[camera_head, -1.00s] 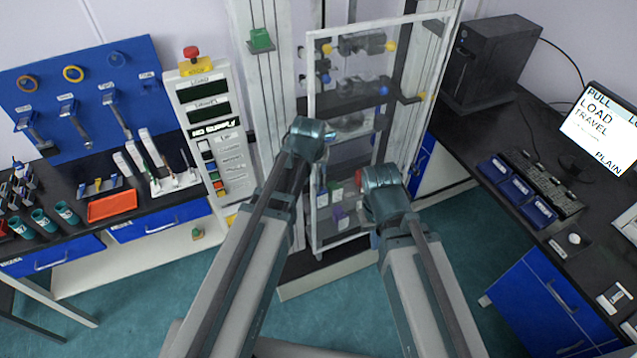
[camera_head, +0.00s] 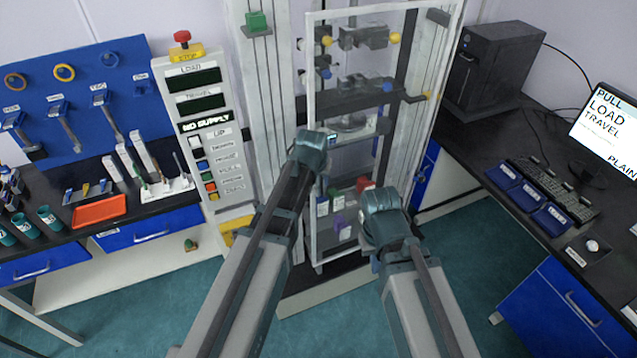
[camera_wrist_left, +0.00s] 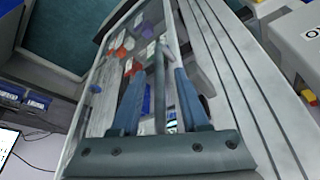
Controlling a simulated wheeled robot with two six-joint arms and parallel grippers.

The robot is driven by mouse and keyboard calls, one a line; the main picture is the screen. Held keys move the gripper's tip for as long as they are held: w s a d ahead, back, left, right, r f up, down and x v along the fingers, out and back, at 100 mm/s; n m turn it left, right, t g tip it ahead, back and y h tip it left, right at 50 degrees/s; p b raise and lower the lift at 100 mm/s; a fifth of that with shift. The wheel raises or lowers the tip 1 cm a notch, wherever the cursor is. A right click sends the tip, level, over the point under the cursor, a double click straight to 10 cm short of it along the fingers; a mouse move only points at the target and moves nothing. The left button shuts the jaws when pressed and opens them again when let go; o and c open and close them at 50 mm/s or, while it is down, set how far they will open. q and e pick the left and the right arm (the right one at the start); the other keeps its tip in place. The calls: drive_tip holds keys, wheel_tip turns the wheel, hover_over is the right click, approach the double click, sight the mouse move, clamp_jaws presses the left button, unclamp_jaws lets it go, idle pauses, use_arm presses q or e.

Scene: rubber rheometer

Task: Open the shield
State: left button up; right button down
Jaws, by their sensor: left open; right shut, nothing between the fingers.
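The shield (camera_head: 311,90) is a clear panel in a white frame on the front of the test machine. It appears closed, with grips and shelves showing through it. My left gripper (camera_head: 318,142) is in front of its left edge; its fingertips are largely hidden in the head view. In the left wrist view my left gripper (camera_wrist_left: 160,95) is open, with a grey bar (camera_wrist_left: 159,75), apparently the shield's handle, between its fingers. I cannot tell whether they touch. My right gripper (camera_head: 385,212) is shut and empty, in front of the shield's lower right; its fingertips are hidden.
A control console (camera_head: 205,130) with a red button stands left of the machine. A tool bench with a red tray (camera_head: 99,210) is further left. A computer tower (camera_head: 490,65) and desk with a monitor are at right. Floor in front is clear.

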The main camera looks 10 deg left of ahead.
use_arm(q)
drive_tip(key=shift+c, duration=0.2)
clamp_jaws()
idle(1.1)
